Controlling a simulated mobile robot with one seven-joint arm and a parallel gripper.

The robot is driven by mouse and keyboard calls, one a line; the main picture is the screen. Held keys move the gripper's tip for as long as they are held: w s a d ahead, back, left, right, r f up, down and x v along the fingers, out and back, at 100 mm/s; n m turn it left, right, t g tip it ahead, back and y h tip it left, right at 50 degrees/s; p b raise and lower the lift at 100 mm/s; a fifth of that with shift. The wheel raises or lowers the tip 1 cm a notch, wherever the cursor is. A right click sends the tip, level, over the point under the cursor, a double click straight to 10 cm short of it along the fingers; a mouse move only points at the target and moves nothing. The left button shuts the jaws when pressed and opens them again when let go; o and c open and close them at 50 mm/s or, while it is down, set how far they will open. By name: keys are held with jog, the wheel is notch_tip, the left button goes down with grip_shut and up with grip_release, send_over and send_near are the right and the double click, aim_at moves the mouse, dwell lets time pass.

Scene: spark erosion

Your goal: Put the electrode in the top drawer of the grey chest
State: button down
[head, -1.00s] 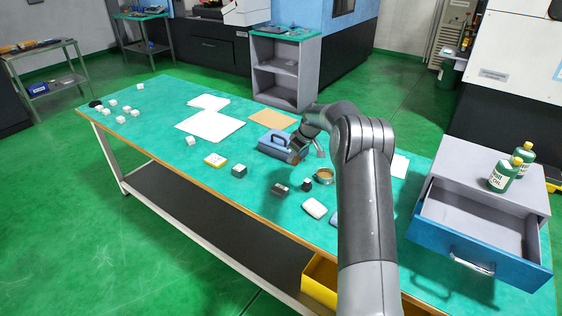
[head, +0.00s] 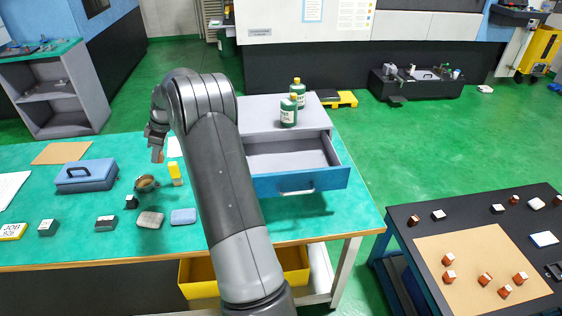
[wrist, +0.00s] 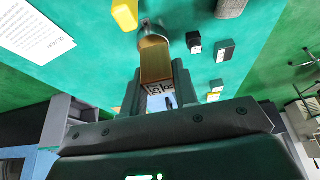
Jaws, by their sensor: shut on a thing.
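My gripper (head: 157,145) is shut on the electrode, a copper-brown block with a black-and-white marked end (wrist: 155,65), seen between the fingers in the wrist view. In the head view only a small brown bit of it shows under the fingers. They are raised over the green table, left of the grey chest (head: 262,114). The chest's blue-fronted drawer (head: 318,181) is pulled open toward the front, and the visible part of its inside is empty. My arm hides the chest's left side.
Two green bottles (head: 289,111) stand on the chest top. A blue case (head: 86,175), a round dish (head: 146,184), a yellow block (head: 175,174) and several small blocks lie on the table. A dark table (head: 405,255) with copper pieces stands at the right.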

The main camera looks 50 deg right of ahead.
jog(key=s+d+r, duration=0.2)
jog(key=s+d, duration=0.5)
jog(key=s, duration=0.1)
jog(key=s+d+r, duration=0.3)
jog(key=s+d, duration=0.5)
jog(key=s, duration=0.1)
jog(key=s+d+r, duration=0.2)
jog(key=s+d, duration=0.1)
jog(key=s, duration=0.8)
jog(key=s+d+r, duration=0.2)
jog(key=s+d, duration=0.1)
jog(key=s, duration=0.8)
jog(key=w+a+f, duration=0.1)
jog(key=w+f, duration=0.1)
jog(key=w, duration=0.1)
jog(key=w+a+f, duration=0.1)
jog(key=w+f, duration=0.2)
jog(key=w, duration=0.1)
jog(key=w+a+f, duration=0.1)
jog(key=w+f, duration=0.1)
jog(key=w, duration=0.1)
jog(key=shift+w+f, duration=0.15)
jog(key=shift+w, duration=0.1)
jog(key=shift+f, duration=1.95)
jog(key=shift+f, duration=0.1)
jog(key=c, duration=1.1)
grip_release()
jog(key=v, duration=1.2)
